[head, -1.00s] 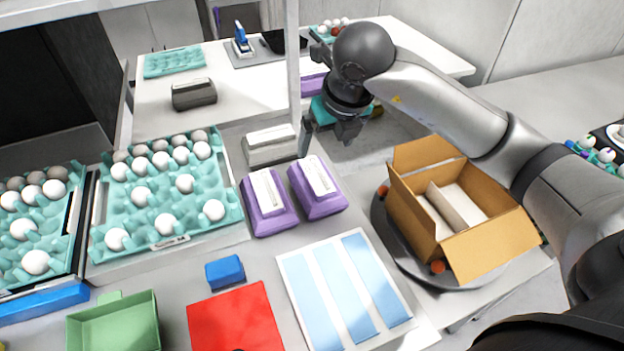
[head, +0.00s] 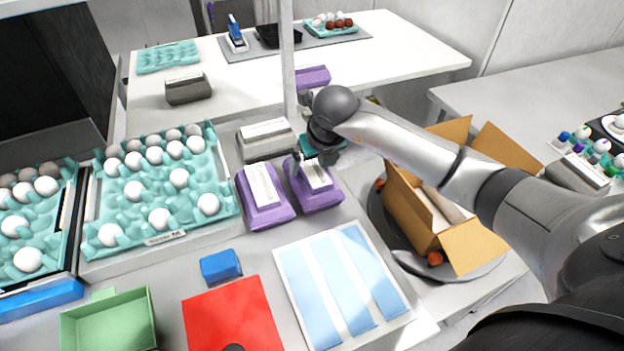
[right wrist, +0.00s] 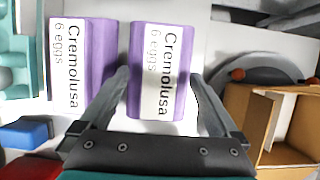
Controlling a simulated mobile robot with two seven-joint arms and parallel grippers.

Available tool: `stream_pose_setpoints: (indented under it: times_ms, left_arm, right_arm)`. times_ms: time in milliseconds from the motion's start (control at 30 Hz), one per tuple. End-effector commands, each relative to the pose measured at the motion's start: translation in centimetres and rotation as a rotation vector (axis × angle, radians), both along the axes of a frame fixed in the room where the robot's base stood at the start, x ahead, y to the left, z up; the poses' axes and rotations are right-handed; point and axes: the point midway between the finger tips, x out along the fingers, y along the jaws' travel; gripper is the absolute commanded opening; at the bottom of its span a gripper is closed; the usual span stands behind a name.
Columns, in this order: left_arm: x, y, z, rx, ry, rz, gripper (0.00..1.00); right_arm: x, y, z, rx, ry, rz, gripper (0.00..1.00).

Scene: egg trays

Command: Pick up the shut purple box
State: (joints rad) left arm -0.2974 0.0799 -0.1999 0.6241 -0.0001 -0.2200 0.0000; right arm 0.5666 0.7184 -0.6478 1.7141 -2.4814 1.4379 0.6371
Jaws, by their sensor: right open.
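Two shut purple boxes with white "Cremolusa 6 eggs" labels stand side by side on the near table. The left one (head: 268,213) also shows in the right wrist view (right wrist: 82,60). My right gripper (head: 316,178) is over the right one (head: 318,203), hiding its far part in the head view. In the right wrist view this box (right wrist: 160,35) lies between the two open fingers (right wrist: 160,85), one on each side. I cannot tell whether the fingers touch it. A third purple box (head: 313,76) is on the back table. My left gripper is not in view.
A grey box (head: 266,143) stands just behind the purple boxes. An open cardboard box (head: 415,217) on a round plate is to the right. A teal egg tray (head: 130,205) is left. A blue-striped panel (head: 340,280) and red square (head: 232,318) lie in front.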

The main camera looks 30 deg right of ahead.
Motion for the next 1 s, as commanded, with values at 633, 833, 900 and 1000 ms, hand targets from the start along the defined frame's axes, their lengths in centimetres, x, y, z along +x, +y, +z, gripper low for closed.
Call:
stream_pose_setpoints:
  times_ms: [633, 833, 900, 1000]
  left_arm:
    - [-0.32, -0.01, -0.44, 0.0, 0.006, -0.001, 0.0]
    - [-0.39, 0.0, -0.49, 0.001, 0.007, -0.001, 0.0]
    - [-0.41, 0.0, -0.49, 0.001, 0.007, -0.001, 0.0]
    - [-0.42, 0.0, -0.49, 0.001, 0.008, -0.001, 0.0]
  right_arm:
    - [0.06, -0.01, -0.52, 0.0, 0.0, 0.0, 0.97]
    - [0.06, -0.01, -0.56, 0.0, 0.0, 0.0, 0.87]
    - [0.05, -0.01, -0.55, 0.0, 0.0, 0.0, 0.79]
    - [0.05, -0.01, -0.55, 0.0, 0.0, 0.0, 0.68]
